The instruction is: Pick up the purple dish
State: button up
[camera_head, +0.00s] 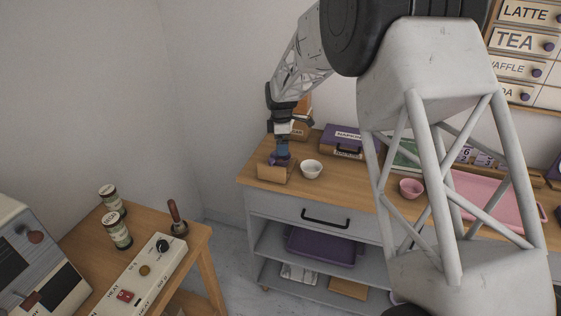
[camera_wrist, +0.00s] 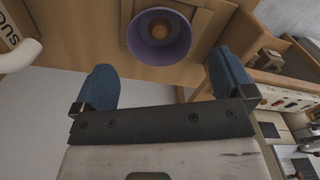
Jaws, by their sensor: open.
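The purple dish (camera_wrist: 160,53) shows in the wrist view as a round, hollow dish at the top centre, against a light wooden box. In the head view a bit of the purple dish (camera_head: 272,160) shows at the box, mostly hidden by my gripper. My gripper (camera_head: 281,154) is over the left end of the counter, pointing down. In the wrist view my gripper (camera_wrist: 163,68) has its two blue fingers wide apart and nothing held between them. The dish lies ahead between the finger directions, with no contact visible.
The wooden box (camera_head: 276,175) stands near the counter's left front edge. A white bowl (camera_head: 311,172) is close on its right. A purple box (camera_head: 343,138) stands behind. A pink bowl (camera_head: 411,190) and pink tray (camera_head: 484,198) are farther right.

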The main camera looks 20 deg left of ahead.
jog(key=shift+f, duration=0.7)
jog(key=shift+f, duration=0.1)
jog(key=shift+a+f, duration=0.1)
jog(key=shift+f, duration=2.4)
jog(key=c, duration=0.8)
jog(key=shift+r, duration=5.05)
